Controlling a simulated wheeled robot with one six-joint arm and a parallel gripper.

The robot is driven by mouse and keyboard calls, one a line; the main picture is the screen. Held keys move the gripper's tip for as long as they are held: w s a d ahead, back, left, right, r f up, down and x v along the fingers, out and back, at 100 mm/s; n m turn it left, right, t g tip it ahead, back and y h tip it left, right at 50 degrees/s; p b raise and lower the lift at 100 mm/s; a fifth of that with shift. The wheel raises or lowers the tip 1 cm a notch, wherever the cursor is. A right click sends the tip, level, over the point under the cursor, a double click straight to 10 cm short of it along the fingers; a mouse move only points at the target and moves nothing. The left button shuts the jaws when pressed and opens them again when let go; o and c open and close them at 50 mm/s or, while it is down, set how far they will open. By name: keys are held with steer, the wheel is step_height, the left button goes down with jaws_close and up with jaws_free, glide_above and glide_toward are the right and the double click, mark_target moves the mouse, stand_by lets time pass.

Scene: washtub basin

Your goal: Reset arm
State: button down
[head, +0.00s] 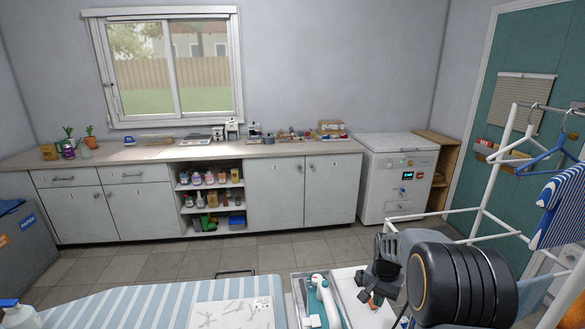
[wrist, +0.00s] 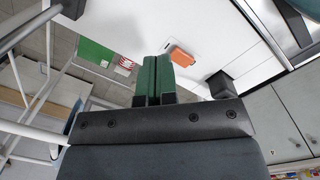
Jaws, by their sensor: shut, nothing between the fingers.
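My gripper shows in the wrist view (wrist: 152,78), with its two green fingers side by side and shut, nothing between them. In the head view my dark arm is folded at the lower right, in front of the drying rack (head: 490,185). In that view I cannot make out the fingertips clearly. An orange piece (wrist: 181,56) on a white surface shows beyond the fingers in the wrist view; I cannot tell what it is.
A striped ironing board (head: 150,302) lies in the foreground, with a white-and-teal iron (head: 325,300) to its right. A blue hanger (head: 550,155) and a striped cloth (head: 560,210) hang on the rack. Open tiled floor (head: 190,262) lies before the cabinets (head: 285,190).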

steer(key=s+a+r+n+t, duration=0.2)
steer(key=s+a+r+n, duration=0.1)
steer(key=s+a+r, duration=0.2)
steer(key=s+a+r+n+t, duration=0.3)
steer(key=s+r, duration=0.6)
steer(key=s, duration=0.5)
steer(key=shift+a+r+n, duration=0.15)
steer(key=shift+a+n, duration=0.65)
steer(key=shift+a, duration=0.05)
